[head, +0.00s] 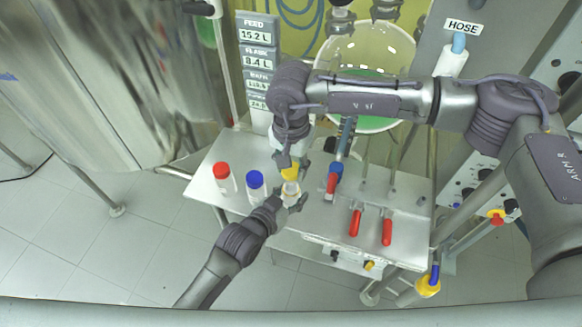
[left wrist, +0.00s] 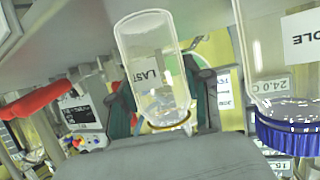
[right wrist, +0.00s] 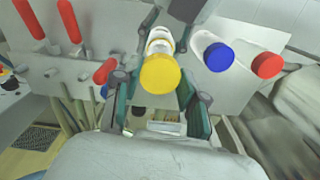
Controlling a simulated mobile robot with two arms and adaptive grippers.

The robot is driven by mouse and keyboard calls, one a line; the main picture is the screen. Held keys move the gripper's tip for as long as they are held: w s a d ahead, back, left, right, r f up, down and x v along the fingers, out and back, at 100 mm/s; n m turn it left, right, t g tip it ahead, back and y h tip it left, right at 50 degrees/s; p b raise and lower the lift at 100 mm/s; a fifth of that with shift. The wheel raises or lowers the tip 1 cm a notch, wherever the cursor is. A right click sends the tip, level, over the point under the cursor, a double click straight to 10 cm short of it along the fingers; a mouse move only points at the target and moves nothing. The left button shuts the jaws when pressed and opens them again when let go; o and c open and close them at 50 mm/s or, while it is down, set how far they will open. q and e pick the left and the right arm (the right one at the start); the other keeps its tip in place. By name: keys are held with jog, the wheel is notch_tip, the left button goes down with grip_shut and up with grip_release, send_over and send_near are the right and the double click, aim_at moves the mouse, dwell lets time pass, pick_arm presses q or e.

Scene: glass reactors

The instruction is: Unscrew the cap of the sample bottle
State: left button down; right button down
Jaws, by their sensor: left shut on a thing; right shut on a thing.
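The sample bottle (head: 291,189) is clear, with a label that starts "LAST" in the left wrist view (left wrist: 155,75). My left gripper (head: 289,202) is shut on it, fingers on either side. In the left wrist view its neck shows a gold-brown rim and no cap. The yellow cap (head: 290,173) is in my right gripper (head: 291,167), which points down from above, shut on it. In the right wrist view the cap (right wrist: 160,73) sits between the fingers, in front of the bottle. The cap looks apart from the neck; the exact gap is hard to judge.
A red-capped bottle (head: 222,176) and a blue-capped bottle (head: 255,186) stand left of the held bottle on the grey shelf (head: 320,217). Red-handled valves (head: 355,222) are to the right. A glass vessel (head: 370,55) and sign panel (head: 257,60) stand behind.

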pick_arm(q)
jog(key=shift+c, duration=2.1)
grip_release()
